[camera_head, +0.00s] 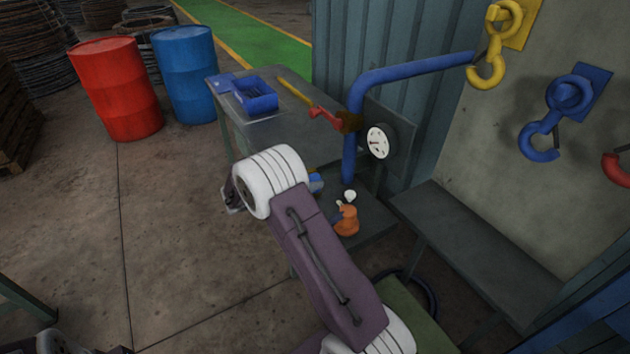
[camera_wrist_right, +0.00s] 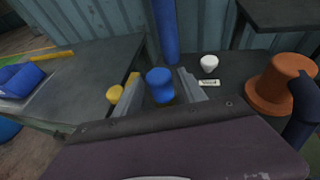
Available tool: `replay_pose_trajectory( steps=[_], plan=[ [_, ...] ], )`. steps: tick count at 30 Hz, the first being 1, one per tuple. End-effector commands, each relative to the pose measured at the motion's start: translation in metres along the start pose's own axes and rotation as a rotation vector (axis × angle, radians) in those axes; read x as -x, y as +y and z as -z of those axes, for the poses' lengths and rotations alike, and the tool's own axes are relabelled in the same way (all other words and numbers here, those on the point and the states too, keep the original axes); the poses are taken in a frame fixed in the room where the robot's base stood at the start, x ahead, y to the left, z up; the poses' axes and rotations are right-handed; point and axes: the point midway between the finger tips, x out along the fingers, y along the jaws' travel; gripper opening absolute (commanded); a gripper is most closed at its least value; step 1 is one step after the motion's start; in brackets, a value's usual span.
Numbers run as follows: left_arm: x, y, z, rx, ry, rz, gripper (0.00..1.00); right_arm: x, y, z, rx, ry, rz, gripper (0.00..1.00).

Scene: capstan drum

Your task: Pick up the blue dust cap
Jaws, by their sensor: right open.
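The blue dust cap (camera_wrist_right: 160,85) stands upright on a dark grey surface in the right wrist view, a short cylinder with a wider top. My right gripper (camera_wrist_right: 157,76) is open, one grey finger to each side of the cap in the picture. Whether the cap is fully between the fingertips or just beyond them I cannot tell; neither finger is seen gripping it. In the head view a small blue part, likely the cap (camera_head: 315,184), shows beside my white wrist, which hides the right fingers. My left gripper is not visible.
A yellow cap (camera_wrist_right: 115,94) is close left of the left finger. A white cap (camera_wrist_right: 209,63) and an orange flanged piece (camera_wrist_right: 280,84) stand to the right. A blue pipe (camera_wrist_right: 165,30) rises behind. A blue bin (camera_head: 256,95) sits on the bench (camera_head: 285,130).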

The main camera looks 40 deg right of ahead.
Motion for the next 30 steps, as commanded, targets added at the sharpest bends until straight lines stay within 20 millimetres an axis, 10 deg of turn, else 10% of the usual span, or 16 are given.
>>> replay_pose_trajectory(
  steps=[20,26,30],
  plan=[
    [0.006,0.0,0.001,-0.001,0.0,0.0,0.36,-0.061,0.003,0.004,-0.002,0.001,0.0,0.48],
    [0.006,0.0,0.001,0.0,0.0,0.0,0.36,-0.061,0.003,0.004,-0.002,0.001,0.0,0.01],
    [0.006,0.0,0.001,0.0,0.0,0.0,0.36,-0.061,0.003,0.004,-0.002,0.001,0.0,0.0]
  ],
)
